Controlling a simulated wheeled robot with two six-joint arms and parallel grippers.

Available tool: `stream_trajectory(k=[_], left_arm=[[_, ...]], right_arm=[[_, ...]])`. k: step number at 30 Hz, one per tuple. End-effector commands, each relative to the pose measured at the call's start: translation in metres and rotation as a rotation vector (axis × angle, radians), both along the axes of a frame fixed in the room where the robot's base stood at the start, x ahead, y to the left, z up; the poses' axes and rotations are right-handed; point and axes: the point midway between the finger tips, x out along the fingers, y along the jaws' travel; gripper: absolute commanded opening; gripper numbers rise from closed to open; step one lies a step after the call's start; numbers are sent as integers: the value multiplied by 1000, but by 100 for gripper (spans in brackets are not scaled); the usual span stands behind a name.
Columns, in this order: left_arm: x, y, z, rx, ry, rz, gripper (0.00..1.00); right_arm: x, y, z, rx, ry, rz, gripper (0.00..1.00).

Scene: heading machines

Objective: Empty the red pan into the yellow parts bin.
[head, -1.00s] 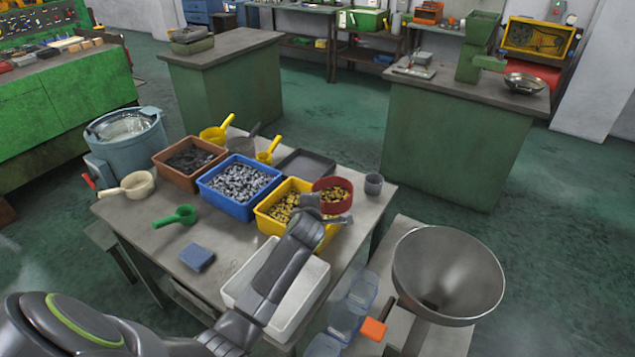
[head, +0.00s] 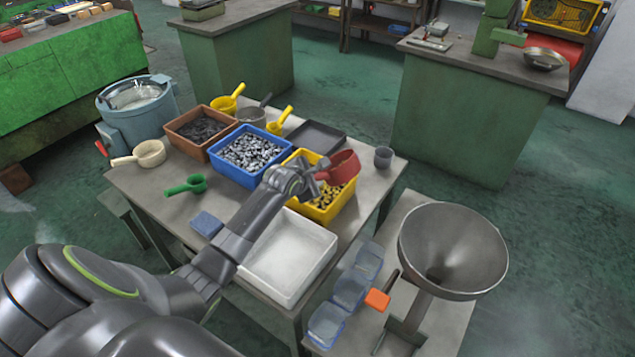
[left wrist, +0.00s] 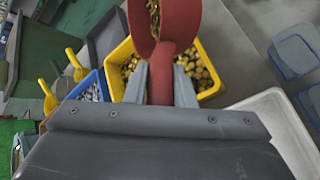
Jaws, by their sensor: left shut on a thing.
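The red pan (head: 345,165) is held above the yellow parts bin (head: 328,213) and is tilted toward it. In the left wrist view the red pan (left wrist: 163,22) shows some brass-coloured parts at its left rim. My left gripper (head: 318,180) is shut on the pan's handle, which also shows between its fingers (left wrist: 161,82). The yellow bin (left wrist: 213,92) holds brass-coloured parts, partly hidden by the pan and gripper. How much is left in the pan is hard to tell. My right gripper is not in view.
A blue bin (head: 250,181) of silver parts and a brown bin (head: 173,141) of dark parts stand to the left. An empty white tray (head: 325,252) is in front. A grey cup (head: 384,157) stands right of the pan. A large metal funnel (head: 455,250) is at the right.

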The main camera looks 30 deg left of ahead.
Motion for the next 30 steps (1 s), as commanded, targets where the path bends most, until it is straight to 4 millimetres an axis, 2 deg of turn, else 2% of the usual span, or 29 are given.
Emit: stream_trajectory(k=[1, 8, 12, 19, 30], left_arm=[[1, 4, -4, -33, -1, 0, 0], [1, 11, -5, -181, 6, -1, 0], [1, 17, 3, -284, 16, 2, 0], [2, 26, -4, -439, 23, 2, 0], [3, 42, -21, -691, 36, 0, 0]], right_arm=[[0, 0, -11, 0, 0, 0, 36], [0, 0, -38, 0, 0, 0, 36], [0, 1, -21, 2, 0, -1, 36], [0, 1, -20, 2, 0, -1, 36], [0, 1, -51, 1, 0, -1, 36]])
